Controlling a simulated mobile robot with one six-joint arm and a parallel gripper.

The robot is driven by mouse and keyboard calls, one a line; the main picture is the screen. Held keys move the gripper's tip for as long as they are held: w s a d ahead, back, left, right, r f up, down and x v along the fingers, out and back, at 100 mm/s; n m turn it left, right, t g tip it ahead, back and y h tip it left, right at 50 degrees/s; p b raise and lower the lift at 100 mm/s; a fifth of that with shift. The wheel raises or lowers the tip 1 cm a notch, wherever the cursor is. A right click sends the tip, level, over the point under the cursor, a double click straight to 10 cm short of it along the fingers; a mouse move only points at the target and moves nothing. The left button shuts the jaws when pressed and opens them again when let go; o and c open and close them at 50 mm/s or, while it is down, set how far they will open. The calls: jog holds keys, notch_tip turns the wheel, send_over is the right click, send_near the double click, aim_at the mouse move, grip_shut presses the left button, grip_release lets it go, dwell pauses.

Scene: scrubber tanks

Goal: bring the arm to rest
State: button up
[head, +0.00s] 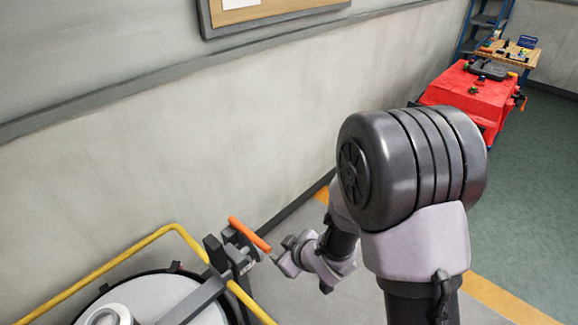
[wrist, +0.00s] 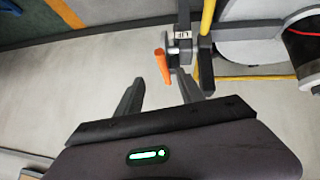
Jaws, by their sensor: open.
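My gripper (head: 287,258) is open and empty in the head view, low in the middle, just right of an orange handle (head: 250,234). The handle is a bar on a dark grey fitting at the yellow rail. In the wrist view my open gripper (wrist: 159,80) has its two dark fingers spread. The orange handle (wrist: 162,66) shows there beyond the fingertips, nearer the right finger. The head view shows a small gap between gripper and handle. My arm is bent, with its large dark joint in the middle right of the head view.
A grey wall (head: 190,140) runs behind. A red-covered cart (head: 470,95) and a wooden table (head: 512,55) are at the upper right. Green floor (head: 535,190) at right is clear.

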jog(key=s+d+r+m+t+h, duration=0.1)
jog(key=d+r+m+h, duration=0.4)
jog(key=d+r, duration=0.75)
jog(key=s+r+m+g+y, duration=0.1)
jog(key=s+r+m, duration=0.4)
jog(key=s, duration=0.5)
jog(key=s+r+m+g+y+b, duration=0.1)
jog(key=s+r+m, duration=0.4)
jog(key=s, duration=0.5)
jog(key=shift+s+d+r, duration=0.25)
jog(key=shift+d+r, duration=0.2)
jog(key=shift+r, duration=0.15)
